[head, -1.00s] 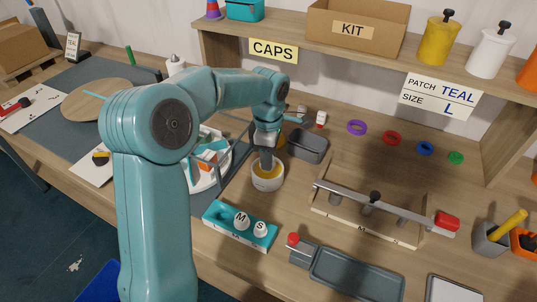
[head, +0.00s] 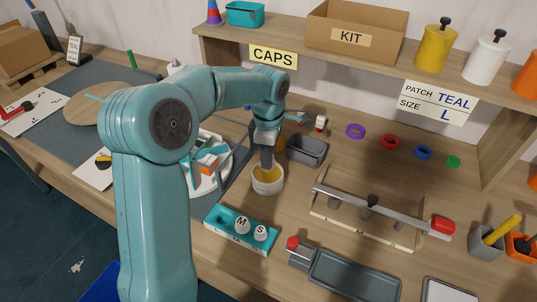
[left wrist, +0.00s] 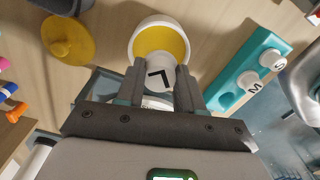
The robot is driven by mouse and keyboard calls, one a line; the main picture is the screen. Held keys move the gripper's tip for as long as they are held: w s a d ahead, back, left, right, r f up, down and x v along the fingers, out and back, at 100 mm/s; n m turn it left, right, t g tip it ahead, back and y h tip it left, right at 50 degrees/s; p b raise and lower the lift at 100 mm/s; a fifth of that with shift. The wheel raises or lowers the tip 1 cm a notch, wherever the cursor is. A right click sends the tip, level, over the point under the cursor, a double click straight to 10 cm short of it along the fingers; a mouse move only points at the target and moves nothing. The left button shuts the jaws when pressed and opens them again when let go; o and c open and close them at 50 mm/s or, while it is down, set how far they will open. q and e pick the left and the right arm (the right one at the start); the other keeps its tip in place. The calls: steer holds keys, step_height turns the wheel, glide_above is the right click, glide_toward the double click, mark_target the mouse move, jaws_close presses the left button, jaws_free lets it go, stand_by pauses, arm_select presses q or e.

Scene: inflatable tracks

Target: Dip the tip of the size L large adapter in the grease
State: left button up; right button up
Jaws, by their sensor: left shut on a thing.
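My left gripper (left wrist: 162,88) is shut on the white size L large adapter (left wrist: 160,77), marked with a black L. The adapter's far end meets the cup of yellow grease (left wrist: 158,22) in the left wrist view; whether its tip touches the grease is hidden. In the head view my left gripper (head: 266,152) points down over the grease cup (head: 268,186), and its fingers hide most of the adapter. The teal adapter holder (head: 228,236) in front holds the M adapter (head: 242,225) and the S adapter (head: 260,233). My right gripper is not in view.
A grey bin (head: 307,150) stands close behind the cup. A white round plate (head: 209,180) with coloured parts lies to its left. A clamp fixture with a long bar (head: 375,206) and a grey tray (head: 355,278) lie to the right. A shelf (head: 380,62) spans the back.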

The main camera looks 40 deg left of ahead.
arm_select(q)
steer(key=shift+r+p, duration=1.6)
steer(key=shift+r, duration=0.8)
steer(key=shift+f, duration=0.1)
